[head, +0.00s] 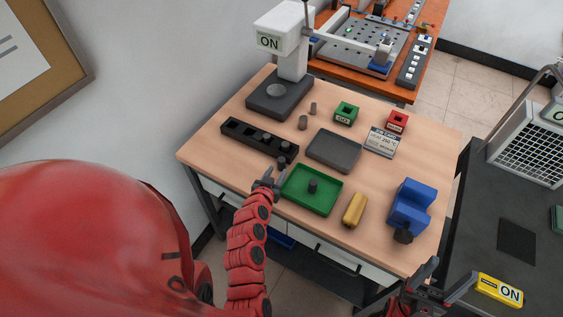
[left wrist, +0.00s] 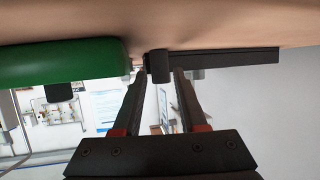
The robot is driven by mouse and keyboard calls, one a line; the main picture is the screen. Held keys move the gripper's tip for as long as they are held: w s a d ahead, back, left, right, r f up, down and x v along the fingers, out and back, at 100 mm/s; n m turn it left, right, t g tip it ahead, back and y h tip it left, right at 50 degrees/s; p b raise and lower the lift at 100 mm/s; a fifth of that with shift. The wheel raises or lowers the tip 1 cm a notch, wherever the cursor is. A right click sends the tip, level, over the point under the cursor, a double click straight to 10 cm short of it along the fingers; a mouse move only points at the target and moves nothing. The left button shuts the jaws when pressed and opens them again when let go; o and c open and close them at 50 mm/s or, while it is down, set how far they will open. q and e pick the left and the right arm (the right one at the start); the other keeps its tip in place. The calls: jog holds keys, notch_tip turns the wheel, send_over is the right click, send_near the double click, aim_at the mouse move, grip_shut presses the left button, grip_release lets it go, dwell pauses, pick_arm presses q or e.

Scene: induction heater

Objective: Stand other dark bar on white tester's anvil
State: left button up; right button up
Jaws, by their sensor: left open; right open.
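The white tester (head: 285,35) stands at the back left. The round anvil (head: 276,90) on its dark base looks bare. One dark bar (head: 312,187) stands in the green tray (head: 337,200). Another short dark bar (head: 282,161) stands near the black rack's front right end. My left gripper (head: 272,179) is open between the rack and the tray. In the upside-down left wrist view, a dark bar (left wrist: 159,66) lies in line with the gap between the open fingers (left wrist: 160,75); contact cannot be told. My right gripper (head: 430,285) is open and empty at the lower right.
The black rack (head: 235,131) holds bars. A grey block (head: 334,151), green box (head: 346,112), red box (head: 397,121), card (head: 382,141), yellow block (head: 354,209) and blue vice-like fixture (head: 410,206) occupy the table (head: 440,160).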

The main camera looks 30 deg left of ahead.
aim_at(280, 167)
pick_arm(q)
jog(key=shift+w+a+p, duration=0.15)
jog(key=shift+w+p, duration=0.2)
jog(key=shift+w, duration=0.1)
jog(key=p+x, duration=0.1)
jog(key=x, duration=0.2)
jog(key=shift+w+f, duration=0.15)
jog(key=shift+f, duration=0.1)
jog(key=shift+w+f, duration=0.1)
jog(key=shift+f, duration=0.05)
grip_shut()
